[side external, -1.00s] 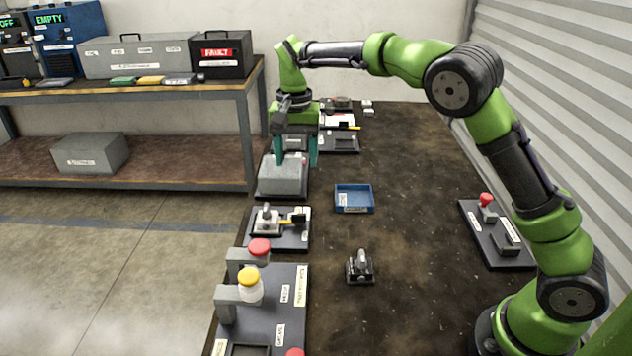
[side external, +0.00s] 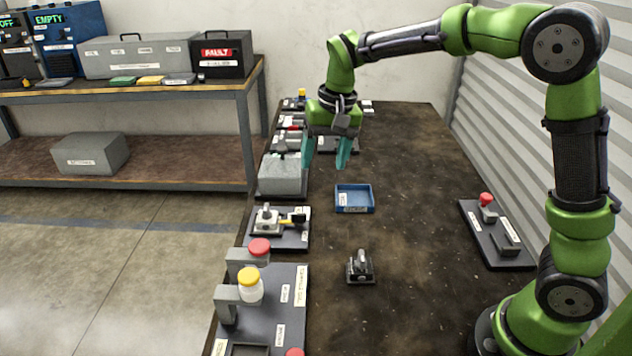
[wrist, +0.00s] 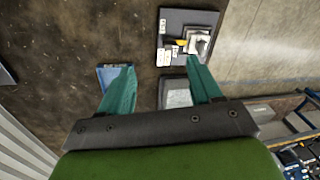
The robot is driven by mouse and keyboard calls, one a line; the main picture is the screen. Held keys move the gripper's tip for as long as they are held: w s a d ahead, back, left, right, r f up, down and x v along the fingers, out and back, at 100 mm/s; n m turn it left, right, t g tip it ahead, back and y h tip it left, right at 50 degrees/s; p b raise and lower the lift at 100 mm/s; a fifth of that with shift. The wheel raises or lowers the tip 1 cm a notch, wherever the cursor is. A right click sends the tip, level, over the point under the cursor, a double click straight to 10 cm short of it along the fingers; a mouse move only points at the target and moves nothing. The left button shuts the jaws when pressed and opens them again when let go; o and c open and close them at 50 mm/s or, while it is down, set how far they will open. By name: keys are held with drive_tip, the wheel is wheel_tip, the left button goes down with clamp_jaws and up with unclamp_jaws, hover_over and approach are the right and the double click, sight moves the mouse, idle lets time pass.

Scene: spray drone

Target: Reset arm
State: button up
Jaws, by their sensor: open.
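My gripper (side external: 325,163) is open and empty. It hangs above the dark workbench (side external: 405,200), between the grey block on the left and the blue tray on the right. Its two teal fingers (wrist: 160,88) are spread wide in the wrist view, with nothing between them held. My arm is bent up and reaches over the bench from the right.
A grey block (side external: 283,177) sits on a plate at the left bench edge. A blue tray (side external: 368,209) lies mid-bench. A yellow-capped jar (side external: 250,286), a small dark fixture (side external: 360,269) and a red-button panel (side external: 497,236) stand nearer. The right part of the bench is mostly clear.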

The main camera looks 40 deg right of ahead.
drive_tip(key=s+r+n+t, duration=0.1)
drive_tip(key=s+r+t, duration=0.1)
drive_tip(key=s, duration=0.8)
drive_tip(key=s+r+n+t, duration=0.1)
drive_tip(key=s+t, duration=0.2)
drive_tip(key=s, duration=0.7)
drive_tip(key=shift+s+d+r+t+y, duration=0.3)
drive_tip(key=shift+s+r+y, duration=0.05)
drive_tip(key=shift+r+y, duration=0.05)
